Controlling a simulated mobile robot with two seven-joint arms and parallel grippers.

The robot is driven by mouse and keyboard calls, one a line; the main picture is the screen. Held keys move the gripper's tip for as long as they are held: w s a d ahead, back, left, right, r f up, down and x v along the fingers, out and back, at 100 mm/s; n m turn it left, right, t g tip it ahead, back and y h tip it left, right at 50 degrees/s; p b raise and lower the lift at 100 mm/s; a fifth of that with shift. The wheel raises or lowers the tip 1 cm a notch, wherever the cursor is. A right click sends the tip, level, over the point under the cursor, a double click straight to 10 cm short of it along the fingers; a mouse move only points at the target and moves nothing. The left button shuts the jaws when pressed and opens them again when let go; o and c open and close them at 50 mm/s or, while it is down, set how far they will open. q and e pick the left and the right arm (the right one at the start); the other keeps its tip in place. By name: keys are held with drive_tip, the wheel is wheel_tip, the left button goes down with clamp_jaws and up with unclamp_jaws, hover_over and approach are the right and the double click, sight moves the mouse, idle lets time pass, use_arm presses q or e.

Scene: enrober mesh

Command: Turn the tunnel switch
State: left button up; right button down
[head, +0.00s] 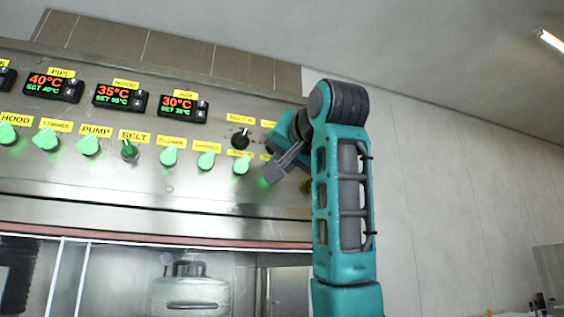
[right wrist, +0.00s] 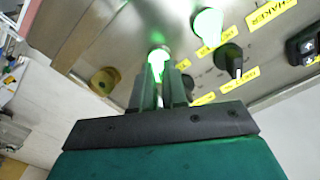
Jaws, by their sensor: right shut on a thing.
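Green-lit rotary switches sit in a row on the steel control panel (head: 110,190). My right gripper (head: 269,178) is at the right end of this row, with its fingers shut on the last green-lit switch. In the right wrist view this switch (right wrist: 157,62) glows between the tips of my right gripper (right wrist: 160,78). The fingers cover part of it, and I cannot read its label, so I cannot confirm that it is the tunnel switch. My left gripper is not in view.
A neighbouring green switch (head: 241,166) and a black knob (head: 240,139) are close by on the left. A yellow round fitting (right wrist: 103,80) sits just beside the gripped switch. Temperature displays (head: 121,97) line the panel above. The white wall (head: 450,180) side is open.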

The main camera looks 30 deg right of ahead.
idle(0.5)
drive_tip(key=c, duration=1.2)
unclamp_jaws()
drive_tip(key=shift+o, duration=0.2)
drive_tip(key=shift+s, duration=0.1)
drive_tip(key=b+v, duration=0.7)
drive_tip(key=v, duration=0.5)
drive_tip(key=shift+s+b, duration=0.35)
drive_tip(key=shift+s, duration=0.05)
